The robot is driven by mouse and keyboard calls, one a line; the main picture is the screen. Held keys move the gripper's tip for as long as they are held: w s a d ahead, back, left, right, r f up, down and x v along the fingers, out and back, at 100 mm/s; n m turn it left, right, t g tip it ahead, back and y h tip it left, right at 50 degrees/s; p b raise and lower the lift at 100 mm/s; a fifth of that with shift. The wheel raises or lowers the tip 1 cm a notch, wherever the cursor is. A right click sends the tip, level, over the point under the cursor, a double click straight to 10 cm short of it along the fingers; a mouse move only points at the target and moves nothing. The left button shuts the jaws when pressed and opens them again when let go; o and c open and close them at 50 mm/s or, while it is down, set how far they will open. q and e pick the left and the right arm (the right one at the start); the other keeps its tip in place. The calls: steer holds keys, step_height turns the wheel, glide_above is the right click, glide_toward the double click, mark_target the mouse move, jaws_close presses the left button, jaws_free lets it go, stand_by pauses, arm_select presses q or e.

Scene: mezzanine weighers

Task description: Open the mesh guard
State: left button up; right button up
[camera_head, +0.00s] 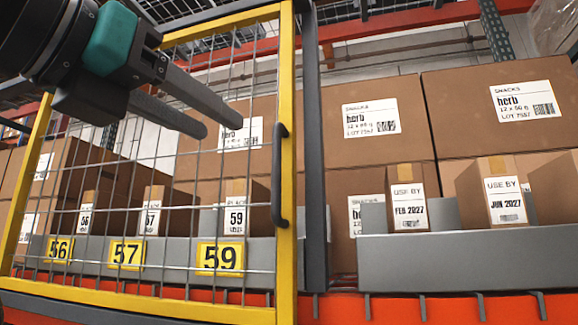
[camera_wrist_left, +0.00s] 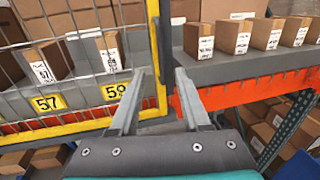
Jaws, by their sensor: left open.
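The mesh guard (camera_head: 287,90) is a yellow frame filled with grey wire mesh. It stands across the left part of the shelf in the head view, its right edge beside a dark upright post (camera_head: 313,150). A dark vertical pull handle (camera_head: 279,175) is on that right edge. My left gripper (camera_head: 220,127) is open and empty, its fingers reaching in from the upper left, in front of the mesh and left of the handle in the picture. In the left wrist view the guard's yellow edge (camera_wrist_left: 155,45) shows just beyond the fingertips (camera_wrist_left: 161,72). My right gripper is out of view.
Behind the mesh are small cartons and yellow number plates, including 59 (camera_head: 220,258). Large brown boxes (camera_head: 375,120) are stacked behind. An orange beam (camera_head: 430,308) runs below.

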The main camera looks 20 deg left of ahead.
mark_target(274, 159)
arm_select(q)
steer(key=p+x, duration=0.4)
steer(key=x, duration=0.9)
steer(key=shift+w+d, duration=0.15)
steer(key=shift+w+d+f, duration=0.1)
steer(key=shift+w, duration=0.4)
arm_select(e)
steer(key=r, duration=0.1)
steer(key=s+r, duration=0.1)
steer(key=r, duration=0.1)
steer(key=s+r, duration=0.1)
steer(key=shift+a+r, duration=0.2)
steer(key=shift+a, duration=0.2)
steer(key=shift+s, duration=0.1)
arm_select(q)
jaws_close()
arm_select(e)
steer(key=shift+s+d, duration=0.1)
